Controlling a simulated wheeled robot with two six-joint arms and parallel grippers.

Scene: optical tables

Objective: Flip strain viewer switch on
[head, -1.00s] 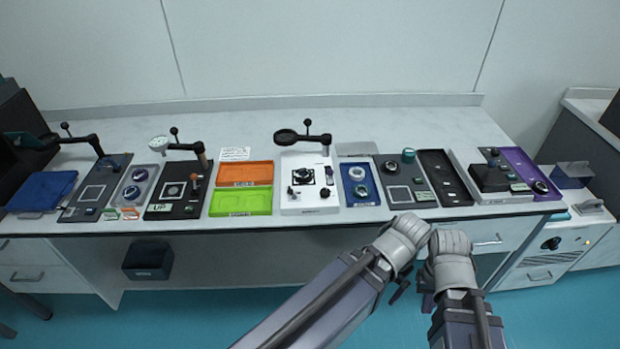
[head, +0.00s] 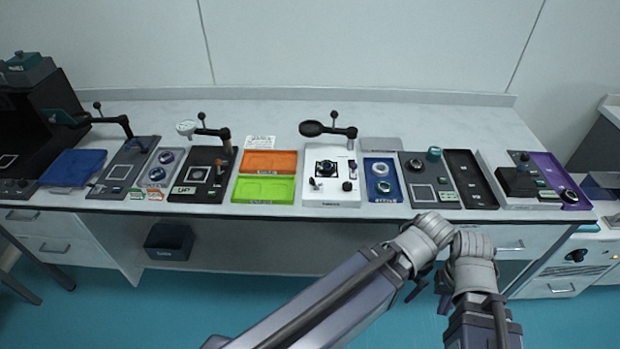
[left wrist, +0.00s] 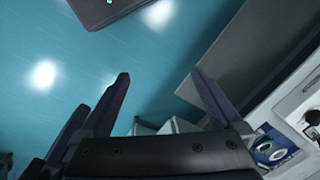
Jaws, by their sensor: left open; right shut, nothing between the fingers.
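No strain viewer is plainly labelled in view. A dark hooded box (head: 38,118) stands at the far left end of the bench, with a pale square outline inside and small controls on its front base (head: 15,188); I cannot make out a switch or its state. My left gripper (head: 418,288) hangs in front of the bench, below its edge; in the left wrist view its two dark fingers (left wrist: 160,82) are apart with nothing between them. My right gripper (head: 443,300) is beside it, shut and empty, partly hidden by its own wrist. Both are far from the dark box.
The bench (head: 270,120) carries a blue pad (head: 74,168), an orange tray (head: 268,162), a green tray (head: 264,188), a white device (head: 335,196) and several dark panels. Arms with lenses stand up over some panels. A dark bin (head: 169,241) sits below. The floor in front is clear.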

